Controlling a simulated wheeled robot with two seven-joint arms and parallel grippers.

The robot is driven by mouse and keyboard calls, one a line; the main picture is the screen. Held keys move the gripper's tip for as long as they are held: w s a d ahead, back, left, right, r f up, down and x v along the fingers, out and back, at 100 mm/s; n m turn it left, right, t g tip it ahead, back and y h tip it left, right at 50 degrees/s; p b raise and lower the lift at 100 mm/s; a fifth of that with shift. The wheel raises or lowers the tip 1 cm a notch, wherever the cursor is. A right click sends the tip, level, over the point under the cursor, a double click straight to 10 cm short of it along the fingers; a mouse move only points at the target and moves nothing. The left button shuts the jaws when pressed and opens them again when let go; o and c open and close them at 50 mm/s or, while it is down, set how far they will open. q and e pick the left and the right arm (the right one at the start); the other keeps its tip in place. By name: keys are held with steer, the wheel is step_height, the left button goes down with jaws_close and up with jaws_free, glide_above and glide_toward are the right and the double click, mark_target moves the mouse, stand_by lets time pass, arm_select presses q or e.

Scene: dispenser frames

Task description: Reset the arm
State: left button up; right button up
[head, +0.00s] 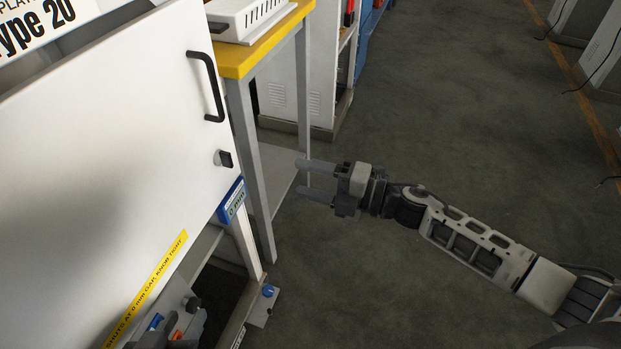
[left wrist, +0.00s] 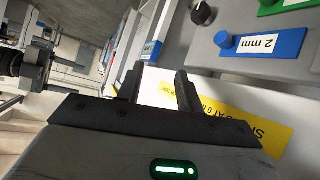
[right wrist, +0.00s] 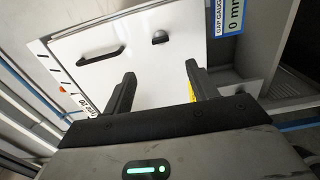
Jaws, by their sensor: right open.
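My right gripper (head: 302,178) reaches in from the right in the head view, its two fingers parallel and apart with nothing between them. It is to the right of the white door (head: 95,150), beside the table leg. In the right wrist view its open fingers (right wrist: 160,72) point toward the white door with the black handle. My left gripper (left wrist: 160,72) shows in the left wrist view with its fingers apart and no object clearly held. It is close to the door's yellow label strip (left wrist: 235,122).
The door has a black handle (head: 207,87) and a dark knob (head: 224,158). A blue gauge label (head: 232,200) sits by its edge. A yellow-edged table (head: 262,52) stands behind. A panel with a blue 2 mm tag (left wrist: 262,43) is near my left gripper.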

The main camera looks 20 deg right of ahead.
stand_by(0.3)
arm_select(q)
steer(key=p, duration=0.2)
steer(key=shift+a+r+p, duration=0.2)
steer(key=shift+r+p, duration=0.15)
arm_select(e)
steer(key=s+f+m+h, duration=0.3)
steer(key=s+m+h, duration=0.2)
steer(key=m, duration=0.8)
steer(key=s+f+m+h, duration=0.4)
steer(key=s+m+h, duration=0.2)
steer(key=s+m, duration=0.6)
steer(key=shift+s+d+m, duration=0.25)
steer(key=shift+d+m, duration=0.1)
steer(key=shift+m, duration=0.45)
arm_select(q)
steer(key=shift+s+g, duration=0.15)
steer(key=shift+g, duration=0.15)
arm_select(e)
steer(key=shift+c, duration=0.4)
